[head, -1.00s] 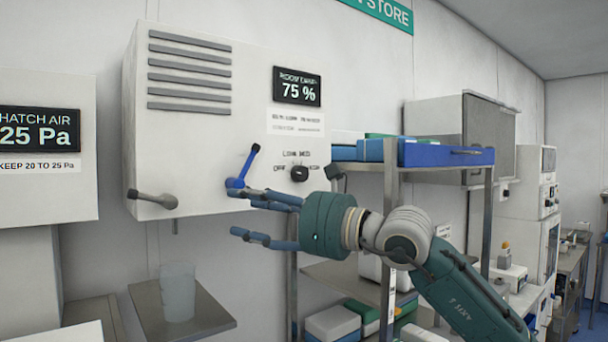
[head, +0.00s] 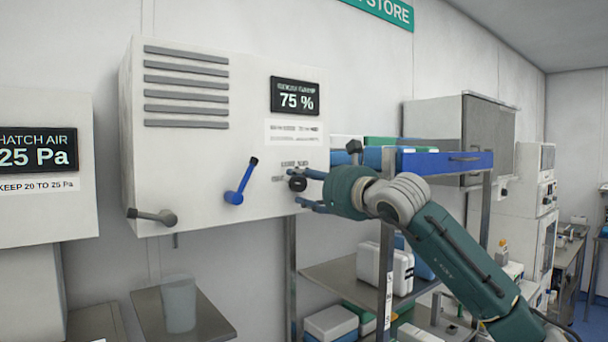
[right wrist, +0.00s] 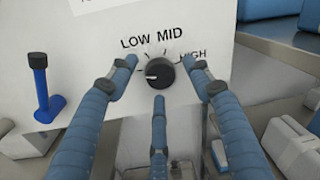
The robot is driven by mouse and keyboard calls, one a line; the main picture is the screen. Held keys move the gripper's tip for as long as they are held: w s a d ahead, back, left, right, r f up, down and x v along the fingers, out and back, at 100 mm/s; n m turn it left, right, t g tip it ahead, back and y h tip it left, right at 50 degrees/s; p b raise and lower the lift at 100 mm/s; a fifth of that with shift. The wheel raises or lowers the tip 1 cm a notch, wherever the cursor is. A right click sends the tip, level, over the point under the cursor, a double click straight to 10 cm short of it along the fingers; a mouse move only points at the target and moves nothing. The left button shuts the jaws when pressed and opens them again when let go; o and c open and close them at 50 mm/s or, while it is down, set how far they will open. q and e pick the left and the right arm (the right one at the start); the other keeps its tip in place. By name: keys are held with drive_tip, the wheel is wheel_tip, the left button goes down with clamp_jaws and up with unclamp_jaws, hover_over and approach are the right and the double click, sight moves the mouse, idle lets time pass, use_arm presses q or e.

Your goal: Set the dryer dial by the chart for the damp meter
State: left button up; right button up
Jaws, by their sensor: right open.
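The damp meter (head: 295,97) on the white cabinet reads 75 %. The chart (head: 294,132) is a pale label below it, too small to read. The black dryer dial (head: 297,184) is on the cabinet's lower right; it also shows in the right wrist view (right wrist: 162,74), with LOW and MID above it and HIGH at right. Its white mark appears to point left. My right gripper (head: 301,189) is open, its fingers spread around the dial; I cannot tell if they touch it. It also shows in the right wrist view (right wrist: 159,80). My left gripper is not in view.
A blue lever (head: 238,185) and a grey lever (head: 154,216) stick out left of the dial. A shelf rack with a blue tray (head: 450,162) stands close at right. A translucent cup (head: 179,300) stands on a small shelf below. The HATCH AIR panel (head: 38,150) is far left.

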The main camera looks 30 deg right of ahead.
drive_tip(key=shift+w, duration=0.5)
drive_tip(key=shift+c, duration=0.3)
drive_tip(key=shift+s, duration=0.1)
drive_tip(key=c, duration=1.1)
